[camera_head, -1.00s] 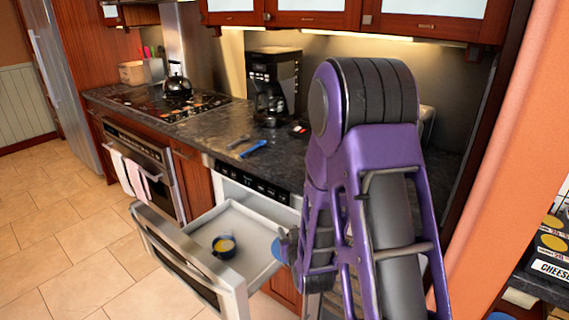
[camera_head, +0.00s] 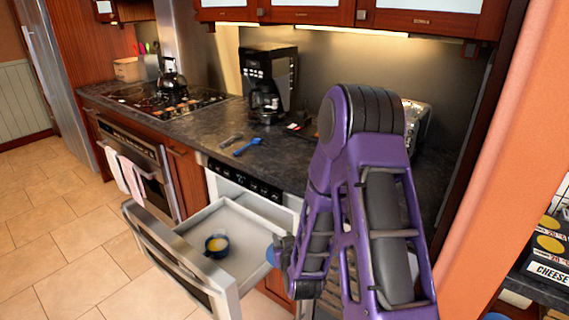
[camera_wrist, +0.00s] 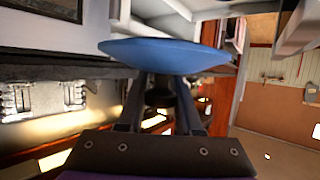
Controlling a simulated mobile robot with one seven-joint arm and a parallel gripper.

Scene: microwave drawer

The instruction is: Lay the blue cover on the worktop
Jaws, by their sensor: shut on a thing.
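The blue cover (camera_wrist: 165,56) is a shallow round disc held in my gripper. In the wrist view, the fingers of my gripper (camera_wrist: 160,97) are shut on it at its underside as seen there. In the head view, only a small part of the cover (camera_head: 270,257) shows, beside my gripper (camera_head: 280,254), at the right side of the open microwave drawer (camera_head: 243,228). My arm hides the rest. The dark stone worktop (camera_head: 200,135) runs behind and above the drawer.
A dark blue cup (camera_head: 216,246) with yellow contents stands in the drawer. A blue utensil (camera_head: 248,146) and a dark utensil (camera_head: 231,140) lie on the worktop. A coffee maker (camera_head: 268,85) stands behind them, and a kettle (camera_head: 172,78) is on the stove. Bare worktop shows left of the coffee maker.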

